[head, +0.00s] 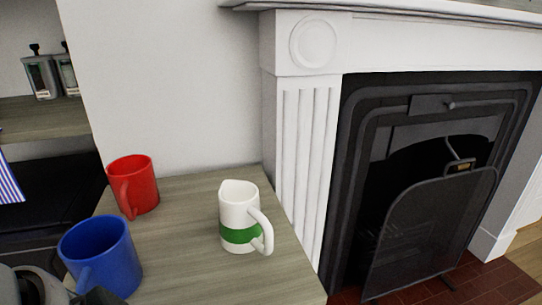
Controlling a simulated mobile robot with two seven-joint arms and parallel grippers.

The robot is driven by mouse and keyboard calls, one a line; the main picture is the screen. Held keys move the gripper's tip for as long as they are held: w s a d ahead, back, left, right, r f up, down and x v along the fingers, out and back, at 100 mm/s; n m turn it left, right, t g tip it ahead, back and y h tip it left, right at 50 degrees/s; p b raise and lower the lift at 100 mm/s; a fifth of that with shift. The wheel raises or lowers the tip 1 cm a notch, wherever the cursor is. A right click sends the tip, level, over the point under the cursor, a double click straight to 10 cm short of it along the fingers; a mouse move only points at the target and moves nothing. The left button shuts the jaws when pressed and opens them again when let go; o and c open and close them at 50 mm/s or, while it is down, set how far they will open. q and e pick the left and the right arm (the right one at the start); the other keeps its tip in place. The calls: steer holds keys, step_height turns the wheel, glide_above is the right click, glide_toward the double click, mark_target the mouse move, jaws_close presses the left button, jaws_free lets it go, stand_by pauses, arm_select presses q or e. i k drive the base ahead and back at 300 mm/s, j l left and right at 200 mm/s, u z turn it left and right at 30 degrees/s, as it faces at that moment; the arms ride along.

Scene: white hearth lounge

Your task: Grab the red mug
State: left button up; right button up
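The red mug (137,183) stands upright at the back left of the wooden surface (185,262), close to the white wall. Its handle faces the front left. A blue mug (105,254) stands in front of it and to its left. A white mug with a green band (240,216) stands to its right, handle to the right. Grey and dark parts at the bottom left edge look like my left arm; its fingertips cannot be made out. No gripper is seen touching the red mug. My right gripper is not in view.
A white fireplace surround (305,150) rises right of the surface, with a dark mesh screen (425,235) in front of the hearth. Shelves with glass jars (42,75) are at the left. The surface between the red and white mugs is clear.

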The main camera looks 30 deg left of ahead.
mark_target(131, 180)
steer(key=k+u, duration=0.15)
steer(key=u, duration=1.5)
